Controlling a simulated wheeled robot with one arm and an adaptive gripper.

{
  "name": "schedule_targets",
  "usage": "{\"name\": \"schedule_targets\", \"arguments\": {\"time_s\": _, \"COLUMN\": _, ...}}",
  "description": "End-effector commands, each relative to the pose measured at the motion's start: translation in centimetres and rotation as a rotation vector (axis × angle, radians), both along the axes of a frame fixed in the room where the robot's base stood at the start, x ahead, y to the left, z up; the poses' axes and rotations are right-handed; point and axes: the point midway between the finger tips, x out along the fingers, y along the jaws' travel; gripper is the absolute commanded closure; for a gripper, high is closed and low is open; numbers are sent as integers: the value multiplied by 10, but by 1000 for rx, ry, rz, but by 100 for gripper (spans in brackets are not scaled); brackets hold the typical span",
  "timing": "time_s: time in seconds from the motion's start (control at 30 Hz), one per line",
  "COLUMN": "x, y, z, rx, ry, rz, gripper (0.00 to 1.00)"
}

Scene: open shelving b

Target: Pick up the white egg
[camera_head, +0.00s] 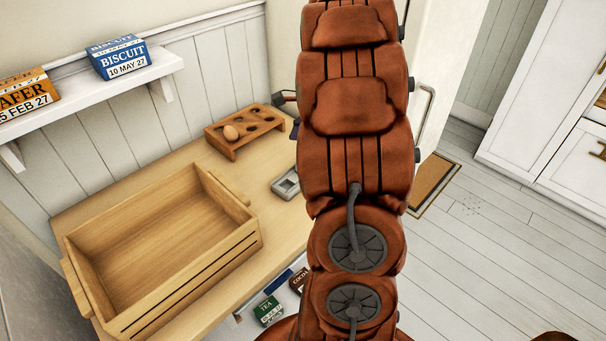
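A light brown egg (231,132) sits in the left front part of a wooden egg holder (217,145) on the counter. The other holes that I can see in the holder look empty. No clearly white egg shows. My orange arm rises through the middle of the view and covers the area right of the holder. Small dark parts, perhaps of my gripper (285,98), show at the arm's left edge, just beyond the holder's right end. The rest is hidden behind the arm, so its opening is not visible.
An empty wooden crate (190,273) fills the counter's left front. A small grey metal object (286,184) lies near the arm. A shelf (100,88) above holds a blue biscuit box (118,58) and an orange wafer box (25,93). Tea (268,311) and cocoa boxes sit below the counter.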

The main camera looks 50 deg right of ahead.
Motion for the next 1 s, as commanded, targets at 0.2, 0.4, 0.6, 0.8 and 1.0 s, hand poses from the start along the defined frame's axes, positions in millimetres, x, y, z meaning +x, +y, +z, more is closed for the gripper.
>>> {"name": "schedule_targets", "arguments": {"time_s": 0.2, "x": -2, "y": -47, "z": -25, "rx": 43, "ry": -5, "rz": -183, "gripper": 29}}
{"name": "schedule_targets", "arguments": {"time_s": 0.4, "x": 0, "y": -51, "z": -35, "rx": 55, "ry": -4, "rz": -215, "gripper": 29}}
{"name": "schedule_targets", "arguments": {"time_s": 0.6, "x": 5, "y": -46, "z": -50, "rx": 49, "ry": -5, "rz": -213, "gripper": 29}}
{"name": "schedule_targets", "arguments": {"time_s": 0.8, "x": 7, "y": -39, "z": -62, "rx": 53, "ry": -3, "rz": -210, "gripper": 29}}
{"name": "schedule_targets", "arguments": {"time_s": 1.0, "x": 14, "y": -29, "z": -88, "rx": 53, "ry": -4, "rz": -210, "gripper": 29}}
